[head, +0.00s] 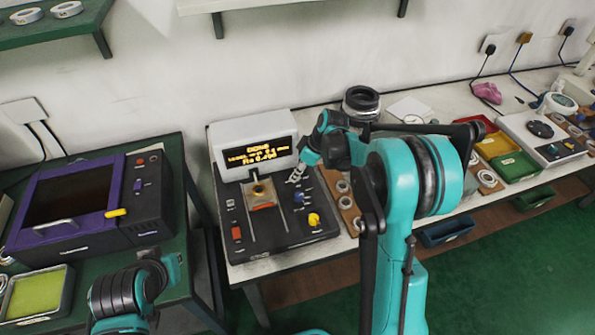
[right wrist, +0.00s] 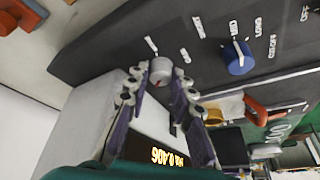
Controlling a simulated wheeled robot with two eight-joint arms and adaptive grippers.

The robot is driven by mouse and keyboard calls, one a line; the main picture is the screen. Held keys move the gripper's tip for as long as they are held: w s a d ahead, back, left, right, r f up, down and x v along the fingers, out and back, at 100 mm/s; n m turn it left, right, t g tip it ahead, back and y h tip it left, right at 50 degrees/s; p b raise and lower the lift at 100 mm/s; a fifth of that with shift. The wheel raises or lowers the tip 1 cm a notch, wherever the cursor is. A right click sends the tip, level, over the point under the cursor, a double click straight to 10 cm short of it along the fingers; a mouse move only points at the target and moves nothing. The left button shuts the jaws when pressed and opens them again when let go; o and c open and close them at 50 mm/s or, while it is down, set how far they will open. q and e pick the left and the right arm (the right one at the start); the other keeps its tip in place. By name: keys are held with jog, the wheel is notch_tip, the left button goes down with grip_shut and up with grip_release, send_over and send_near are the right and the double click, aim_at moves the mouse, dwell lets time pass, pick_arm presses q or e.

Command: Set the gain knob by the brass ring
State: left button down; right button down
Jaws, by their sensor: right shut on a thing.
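The tester (head: 285,232) is a dark sloped panel with a white display housing (head: 252,143) behind it. A brass-coloured ring (head: 258,190) sits on the stage at the panel's middle. My right gripper (head: 296,176) is at the panel's back right. In the right wrist view its fingers are closed around a small grey knob with a red mark (right wrist: 160,70), the gain knob. A blue cut-off knob (right wrist: 238,57) is beside it. My left gripper (head: 172,268) is low at the left; its fingers are unclear.
A yellow knob (head: 314,219) and a red switch (head: 237,233) are on the panel. A wooden board with bearing rings (head: 344,186) lies right of the tester. A purple-fronted oven (head: 70,197) stands on the green table at left. Red and green trays (head: 515,165) are farther right.

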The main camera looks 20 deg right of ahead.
jog(key=shift+n, duration=0.5)
jog(key=shift+g, duration=0.3)
jog(key=c, duration=1.3)
grip_release()
jog(key=v, duration=1.2)
jog(key=shift+d, duration=0.15)
